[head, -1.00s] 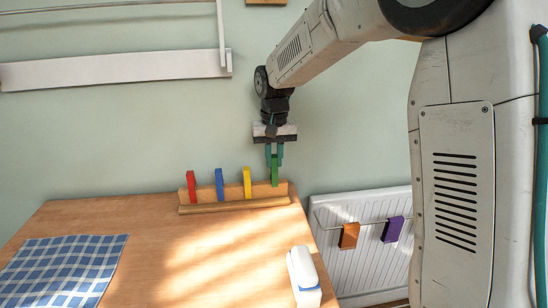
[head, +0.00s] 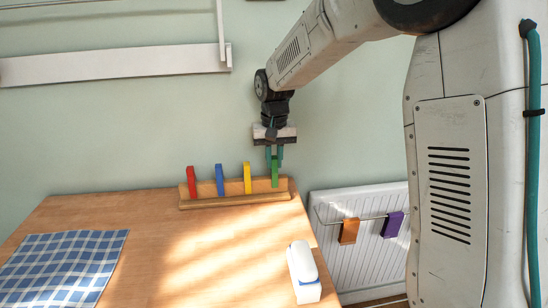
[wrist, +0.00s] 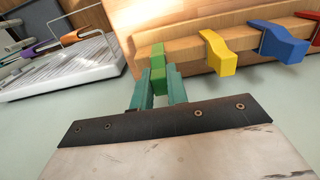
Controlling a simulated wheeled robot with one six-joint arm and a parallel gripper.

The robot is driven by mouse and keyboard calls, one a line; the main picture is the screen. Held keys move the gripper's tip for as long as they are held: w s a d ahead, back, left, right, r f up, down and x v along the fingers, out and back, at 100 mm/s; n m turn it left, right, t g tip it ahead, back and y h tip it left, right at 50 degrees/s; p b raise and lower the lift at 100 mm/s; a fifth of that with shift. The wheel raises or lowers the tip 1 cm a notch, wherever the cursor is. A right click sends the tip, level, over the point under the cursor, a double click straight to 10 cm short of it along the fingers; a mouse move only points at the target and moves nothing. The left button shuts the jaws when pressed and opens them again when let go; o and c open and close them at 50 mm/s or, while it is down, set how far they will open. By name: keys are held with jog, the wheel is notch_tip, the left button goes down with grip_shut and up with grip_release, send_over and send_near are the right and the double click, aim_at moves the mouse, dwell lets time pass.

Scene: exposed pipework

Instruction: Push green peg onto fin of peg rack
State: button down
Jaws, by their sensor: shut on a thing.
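The green peg (head: 275,172) is upright at the right end of the wooden peg rack (head: 236,199). My gripper (head: 274,160) is above the rack's right end, pointing down, shut on the upper part of the green peg. In the wrist view the green peg (wrist: 158,66) sits between the two teal fingers and its far part reaches the wooden rack (wrist: 192,50). How deep it sits on the fin is hidden. Red (head: 191,182), blue (head: 219,181) and yellow (head: 247,178) pegs stand along the rack to the left.
The rack is at the table's back right edge by the wall. A white-and-blue object (head: 303,272) and a checked cloth (head: 62,266) lie on the table. Orange (head: 349,231) and purple (head: 393,225) pieces hang on a rail at the radiator (head: 366,262). The table's middle is clear.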

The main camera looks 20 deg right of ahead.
jog(key=shift+f, duration=0.6)
jog(key=c, duration=1.3)
grip_release()
jog(key=shift+r, duration=3.55)
jog(key=s+d+r+n+t, duration=0.1)
jog(key=s+d+n, duration=0.1)
jog(key=s, duration=3.3)
jog(key=shift+s+d+r, duration=0.15)
jog(key=shift+s+d, duration=0.25)
jog(key=shift+d, duration=0.2)
